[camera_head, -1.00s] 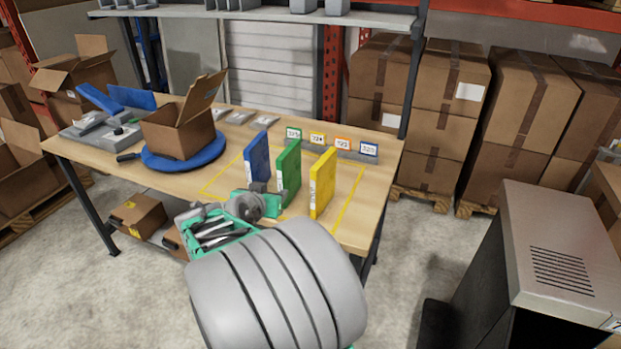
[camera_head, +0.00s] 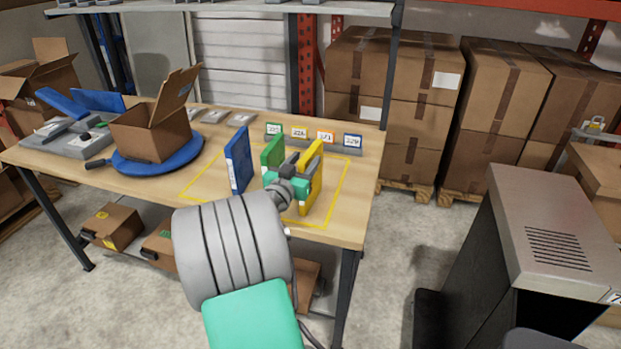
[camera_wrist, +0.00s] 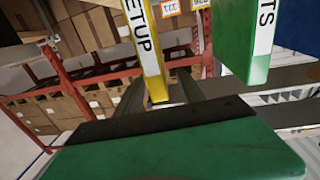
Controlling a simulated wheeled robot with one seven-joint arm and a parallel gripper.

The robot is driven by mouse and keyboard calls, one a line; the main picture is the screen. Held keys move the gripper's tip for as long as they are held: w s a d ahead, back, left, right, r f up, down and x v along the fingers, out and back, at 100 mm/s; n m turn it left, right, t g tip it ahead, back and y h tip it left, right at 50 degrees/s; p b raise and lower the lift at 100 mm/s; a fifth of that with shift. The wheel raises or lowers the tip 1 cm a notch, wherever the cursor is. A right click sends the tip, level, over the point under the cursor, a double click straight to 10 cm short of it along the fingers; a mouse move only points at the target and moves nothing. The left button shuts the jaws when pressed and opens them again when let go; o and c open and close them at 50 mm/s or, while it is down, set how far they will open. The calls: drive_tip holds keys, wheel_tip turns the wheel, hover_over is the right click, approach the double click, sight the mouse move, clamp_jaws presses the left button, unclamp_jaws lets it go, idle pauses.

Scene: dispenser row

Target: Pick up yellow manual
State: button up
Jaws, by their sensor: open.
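The yellow manual (camera_head: 316,184) stands upright on the table, right of the green and blue manuals. In the wrist view the yellow manual (camera_wrist: 145,45) shows a white spine label ending in "ETUP". My gripper (camera_head: 303,167) is at the yellow manual and partly covers it in the head view. In the wrist view my gripper (camera_wrist: 158,96) has dark fingers apart, one on each side of the yellow manual's lower visible end. I cannot tell whether either finger touches it.
The green manual (camera_head: 270,152) stands close on the left, partly behind my gripper. The blue manual (camera_head: 238,160) stands farther left. Small label holders (camera_head: 321,142) line the back. An open carton (camera_head: 150,134) sits on a blue disc (camera_head: 128,166). A grey cabinet (camera_head: 556,232) stands right.

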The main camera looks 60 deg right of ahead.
sight(311, 150)
drive_tip(key=d+p, duration=0.1)
drive_tip(key=d, duration=0.3)
drive_tip(key=shift+w+d+f, duration=0.1)
drive_tip(key=shift+d, duration=0.25)
drive_tip(key=shift+a, duration=0.1)
clamp_jaws()
idle(0.9)
